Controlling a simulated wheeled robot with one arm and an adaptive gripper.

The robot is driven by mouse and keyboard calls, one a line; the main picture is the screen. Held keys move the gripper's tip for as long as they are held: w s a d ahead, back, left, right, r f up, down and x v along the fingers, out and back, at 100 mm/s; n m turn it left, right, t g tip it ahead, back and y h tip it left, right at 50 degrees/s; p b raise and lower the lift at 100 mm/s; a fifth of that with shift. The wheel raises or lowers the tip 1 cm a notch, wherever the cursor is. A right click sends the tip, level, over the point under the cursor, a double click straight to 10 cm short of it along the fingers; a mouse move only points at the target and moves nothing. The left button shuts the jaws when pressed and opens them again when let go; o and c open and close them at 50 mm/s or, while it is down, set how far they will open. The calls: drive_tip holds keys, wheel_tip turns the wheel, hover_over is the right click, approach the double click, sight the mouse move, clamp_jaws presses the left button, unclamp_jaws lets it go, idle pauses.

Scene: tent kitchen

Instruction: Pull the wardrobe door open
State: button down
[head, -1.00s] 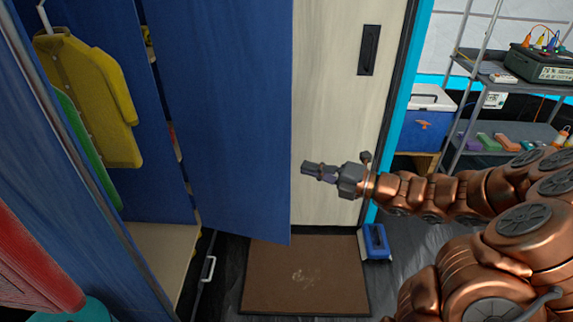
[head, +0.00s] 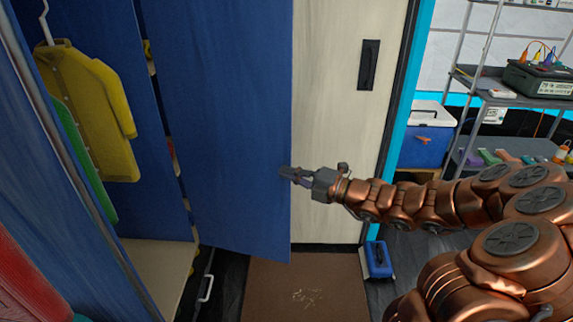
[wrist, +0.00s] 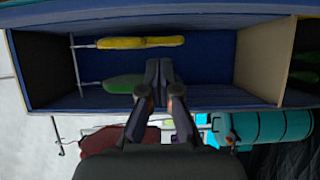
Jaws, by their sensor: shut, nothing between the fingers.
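The blue wardrobe door (head: 225,130) stands swung open in the head view. Its free edge is near the middle of the picture, in front of a cream sliding door. The wardrobe interior (wrist: 210,75) is exposed in the wrist view, with a yellow coat (head: 88,110) and a green garment (head: 82,160) hanging inside. My gripper (head: 284,172) is shut and empty. In the head view its tips overlap the door's free edge; I cannot tell whether they touch it. In the wrist view the fingers (wrist: 158,64) point toward the open interior.
A brown mat (head: 300,295) lies on the floor below the door. A small blue box (head: 378,262) stands beside it. At the right are a blue cooler (head: 425,140) and metal shelving (head: 485,85). A teal rolled item (wrist: 270,127) and red cloth (wrist: 110,140) lie outside the wardrobe.

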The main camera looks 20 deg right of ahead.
sight(286, 161)
drive_tip(key=shift+w+d+b, duration=0.15)
drive_tip(key=shift+w+b, duration=0.1)
drive_tip(key=shift+w, duration=1)
drive_tip(key=shift+w+d+b, duration=0.1)
drive_tip(key=shift+w+b, duration=0.15)
drive_tip(key=shift+w, duration=0.95)
drive_tip(key=shift+w+d+r+p, duration=0.1)
drive_tip(key=shift+w+p, duration=0.05)
drive_tip(key=shift+p, duration=0.35)
